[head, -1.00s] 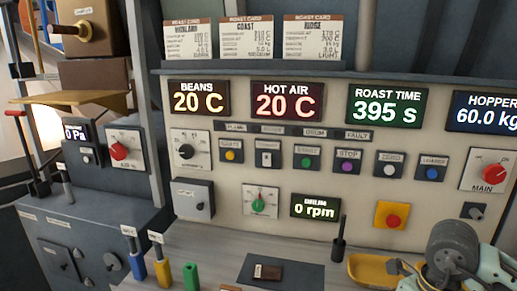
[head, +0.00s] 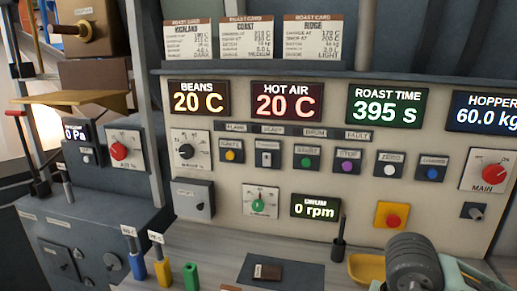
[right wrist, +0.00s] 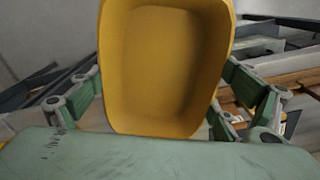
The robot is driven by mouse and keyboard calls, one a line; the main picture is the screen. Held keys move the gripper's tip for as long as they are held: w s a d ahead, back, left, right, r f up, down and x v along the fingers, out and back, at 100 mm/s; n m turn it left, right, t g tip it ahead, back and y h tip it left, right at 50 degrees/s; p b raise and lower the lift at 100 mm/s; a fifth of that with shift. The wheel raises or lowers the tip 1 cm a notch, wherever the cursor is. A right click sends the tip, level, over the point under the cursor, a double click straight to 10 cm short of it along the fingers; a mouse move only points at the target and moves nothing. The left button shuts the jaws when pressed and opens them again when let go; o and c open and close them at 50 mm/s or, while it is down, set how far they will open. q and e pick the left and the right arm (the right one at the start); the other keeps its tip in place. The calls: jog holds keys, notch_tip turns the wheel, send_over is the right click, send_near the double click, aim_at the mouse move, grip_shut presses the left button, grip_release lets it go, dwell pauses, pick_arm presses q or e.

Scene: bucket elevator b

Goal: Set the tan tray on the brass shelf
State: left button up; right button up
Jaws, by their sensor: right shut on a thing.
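The tan tray (head: 367,266), a yellow-ochre shallow dish with rounded corners, shows at the lower right of the head view, partly hidden behind my right arm. In the right wrist view the tray (right wrist: 165,65) fills the middle, its hollow facing the camera. My right gripper (right wrist: 165,105) has green fingers on both sides of the tray and is shut on it. The brass shelf (head: 75,101) is a flat ledge at the upper left of the head view, below a brown box; its top looks bare. My left gripper is not in view.
A control panel (head: 330,160) with displays and knobs stands behind the counter. A black upright lever (head: 339,240) is just left of the tray. Blue, yellow and green handles (head: 162,262) stand on the counter further left. A dark mat (head: 285,272) lies between.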

jog(key=n, duration=0.2)
jog(key=a+n, duration=0.1)
jog(key=n, duration=0.1)
jog(key=s+n, duration=0.1)
jog(key=n, duration=0.1)
jog(key=shift+a+r+n, duration=0.1)
jog(key=shift+a+n, duration=0.3)
